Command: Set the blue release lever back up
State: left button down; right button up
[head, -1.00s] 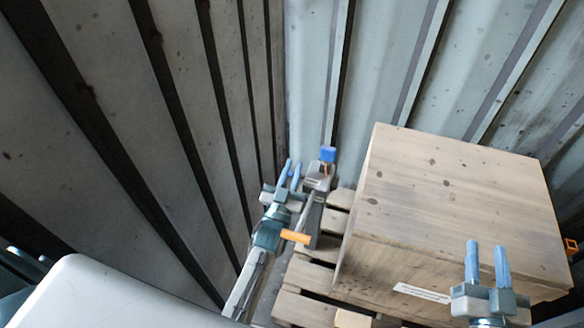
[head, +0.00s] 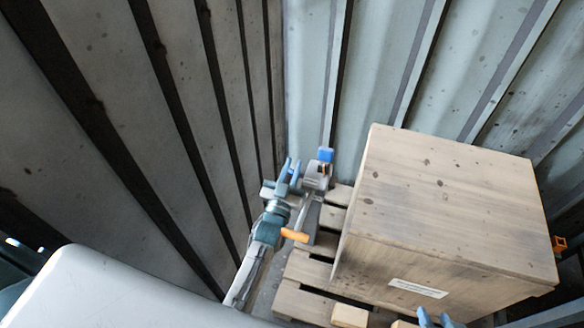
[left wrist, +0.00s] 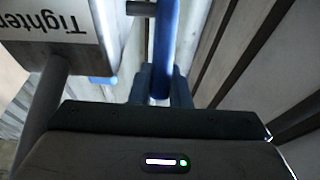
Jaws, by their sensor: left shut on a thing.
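The blue release lever (left wrist: 166,40) shows as a blue bar in the left wrist view, running up from between my left gripper's fingers (left wrist: 164,88). In the head view my left gripper (head: 290,172) is at the left side of a grey device in the corner, fingers shut on the lever. In that view the gripper largely hides the lever, and its tilt is hard to tell. My right gripper (head: 437,319) shows only its two blue fingertips at the bottom edge, apart, with nothing seen between them.
A grey body with an upside-down label (left wrist: 62,22) is close to the lever. A large wooden crate (head: 450,195) stands on a pallet (head: 300,303) to the right. Ribbed metal walls close in left and behind.

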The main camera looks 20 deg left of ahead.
pick_arm(q)
jog(key=c, duration=1.6)
grip_release()
jog(key=shift+c, duration=0.2)
jog(key=v, duration=1.1)
jog(key=shift+w, duration=0.1)
